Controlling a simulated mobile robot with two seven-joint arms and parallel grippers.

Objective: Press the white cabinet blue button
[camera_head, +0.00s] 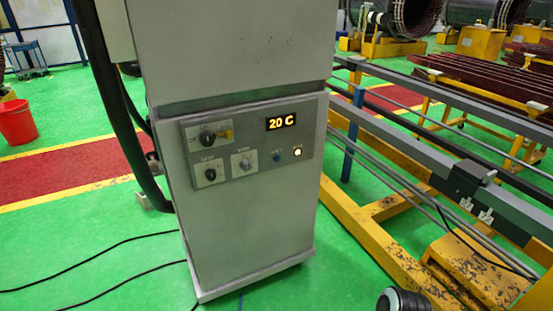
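The white cabinet (250,225) stands upright in the middle of the head view. A grey control panel (262,160) is set in its front face. The small blue button (277,157) is on the panel's lower row, right of centre, and nothing covers it. To its right is a small round light or button (297,152) that glows white. To its left are a grey knob (245,164) and a black rotary switch (210,174). A display (281,121) above reads "20 C".
Yellow frames with grey rails (400,150) stand close on the right. Thick black hoses (115,110) run down the cabinet's left side, and thin black cables (95,262) lie on the green floor. A red bucket (17,122) is at the far left.

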